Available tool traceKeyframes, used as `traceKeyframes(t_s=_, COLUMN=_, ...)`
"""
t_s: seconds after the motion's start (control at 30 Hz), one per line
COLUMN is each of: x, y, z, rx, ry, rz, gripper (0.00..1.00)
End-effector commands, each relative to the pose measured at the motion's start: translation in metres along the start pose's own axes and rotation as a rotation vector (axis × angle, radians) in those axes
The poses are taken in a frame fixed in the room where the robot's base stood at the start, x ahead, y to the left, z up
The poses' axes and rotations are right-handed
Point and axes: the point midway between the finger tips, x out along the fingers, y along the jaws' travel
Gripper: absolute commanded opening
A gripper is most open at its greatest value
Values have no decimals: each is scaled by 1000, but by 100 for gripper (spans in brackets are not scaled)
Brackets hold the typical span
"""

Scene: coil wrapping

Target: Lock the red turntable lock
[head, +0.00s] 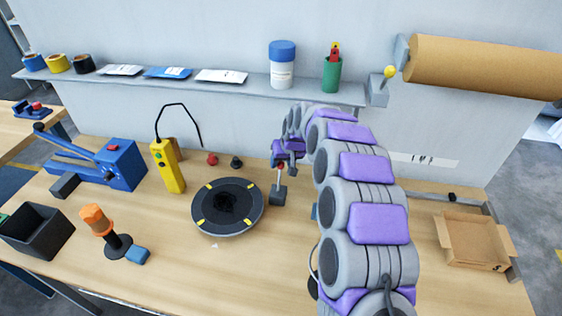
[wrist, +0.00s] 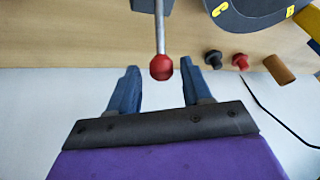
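The red turntable lock is a red ball knob (wrist: 161,68) on a thin metal rod, which rises from a dark block (head: 278,195) just right of the round black turntable (head: 228,206). In the head view the rod stands about upright, and its knob is close under my gripper (head: 285,161). In the wrist view my gripper (wrist: 159,76) is open, with one blue finger on each side of the knob. Gaps show between the knob and both fingers. The block's lower parts are hidden in the wrist view.
A yellow pendant controller (head: 168,166) with a black cable and a blue machine (head: 118,163) stand left of the turntable. Small red (head: 212,159) and black (head: 236,162) knobs sit behind it. An open cardboard box (head: 474,242) lies right. The front middle of the table is clear.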

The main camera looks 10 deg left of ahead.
Motion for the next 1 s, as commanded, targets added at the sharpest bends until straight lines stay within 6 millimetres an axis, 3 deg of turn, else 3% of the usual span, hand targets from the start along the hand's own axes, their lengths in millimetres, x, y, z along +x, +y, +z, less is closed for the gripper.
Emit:
traceKeyframes(t_s=0.5, x=4, y=-3, z=-2, rx=-1, ry=-3, rz=4, gripper=0)
traceKeyframes(t_s=1.0, x=3, y=-4, z=0, rx=-4, ry=4, rz=7, gripper=0)
